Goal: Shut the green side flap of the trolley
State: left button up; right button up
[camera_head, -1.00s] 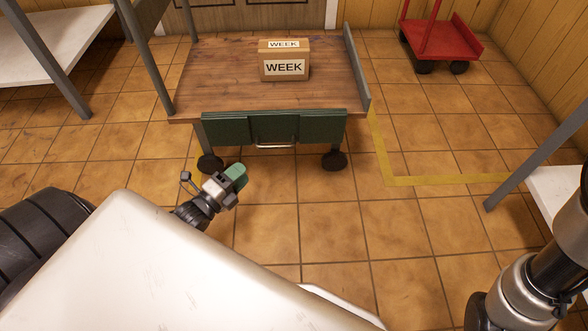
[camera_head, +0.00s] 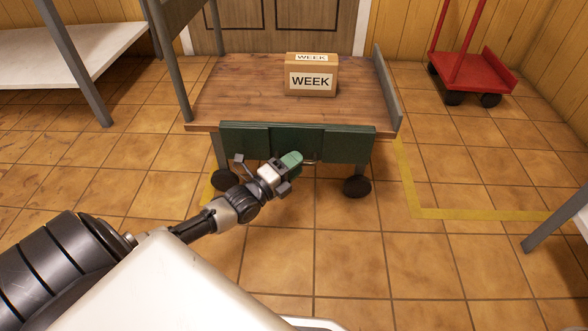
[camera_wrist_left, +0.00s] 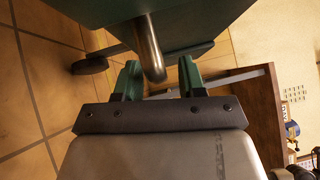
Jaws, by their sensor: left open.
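The trolley (camera_head: 225,103) has a brown wooden deck, and its green side flap (camera_head: 345,145) hangs down along the near edge. The flap also shows at the top of the left wrist view (camera_wrist_left: 195,25). A metal bar handle (camera_wrist_left: 150,50) stands out from the flap; in the head view my gripper mostly hides it. My left gripper (camera_head: 293,160) is in front of the flap, open. In the left wrist view its green fingers (camera_wrist_left: 158,77) stand on either side of the handle's end, with gaps visible. My right gripper is out of view.
A cardboard box labelled WEEK (camera_head: 311,78) stands on the deck. A red cart (camera_head: 475,72) is at the back right, a white shelf (camera_head: 70,55) at the left, and a grey-legged table (camera_head: 560,220) at the right. The tiled floor in front is clear.

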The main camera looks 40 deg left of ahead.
pick_arm(q)
jog(key=shift+w, duration=0.1)
grip_shut()
jog(key=shift+r, duration=0.1)
